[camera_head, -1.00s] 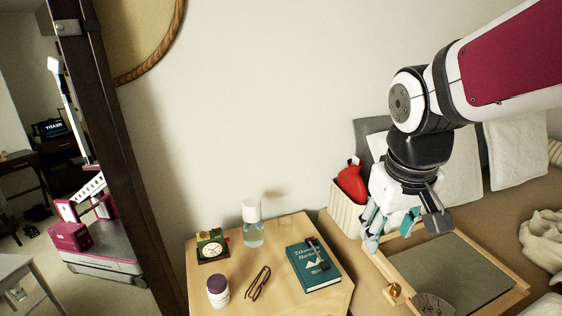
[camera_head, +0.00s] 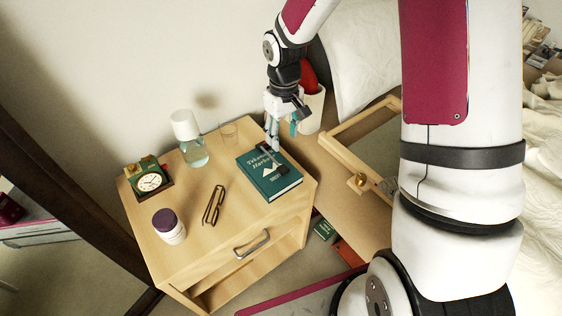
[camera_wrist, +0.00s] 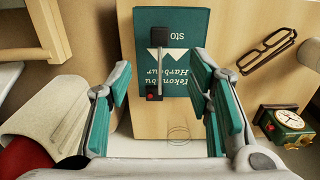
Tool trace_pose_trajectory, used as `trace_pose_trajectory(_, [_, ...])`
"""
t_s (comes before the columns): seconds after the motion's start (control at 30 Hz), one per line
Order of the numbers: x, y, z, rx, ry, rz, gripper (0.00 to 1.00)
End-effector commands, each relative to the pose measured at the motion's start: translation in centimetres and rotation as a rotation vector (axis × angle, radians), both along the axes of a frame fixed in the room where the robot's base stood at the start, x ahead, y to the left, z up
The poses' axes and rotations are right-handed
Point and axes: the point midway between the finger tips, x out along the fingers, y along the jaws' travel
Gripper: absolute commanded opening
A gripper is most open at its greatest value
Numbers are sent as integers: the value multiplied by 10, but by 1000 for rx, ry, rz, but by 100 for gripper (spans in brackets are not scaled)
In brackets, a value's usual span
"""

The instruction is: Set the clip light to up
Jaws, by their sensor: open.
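The clip light (camera_head: 277,166) is a slim dark bar lying on the teal book (camera_head: 258,178) on the nightstand. In the wrist view the clip light (camera_wrist: 154,92) has a black block at each end, a thin grey arm between them and a small red spot on the near block. I cannot tell its setting. My gripper (camera_head: 282,138) is above the book's far edge, fingers pointing down. In the wrist view the open, empty teal fingers (camera_wrist: 161,70) stand on either side of the clip light, apart from it.
A white bin (camera_head: 312,112) with something red stands close right of my gripper. A wooden frame (camera_head: 345,155) lies farther right.

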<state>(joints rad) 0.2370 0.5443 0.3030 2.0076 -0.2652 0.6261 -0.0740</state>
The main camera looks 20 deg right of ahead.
Motion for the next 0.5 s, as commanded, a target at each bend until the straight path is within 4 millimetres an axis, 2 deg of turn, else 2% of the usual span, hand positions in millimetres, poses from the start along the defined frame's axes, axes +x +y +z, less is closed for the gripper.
trace_pose_trajectory(0.5, [-1, 0, -96, 0, 4, 0, 47])
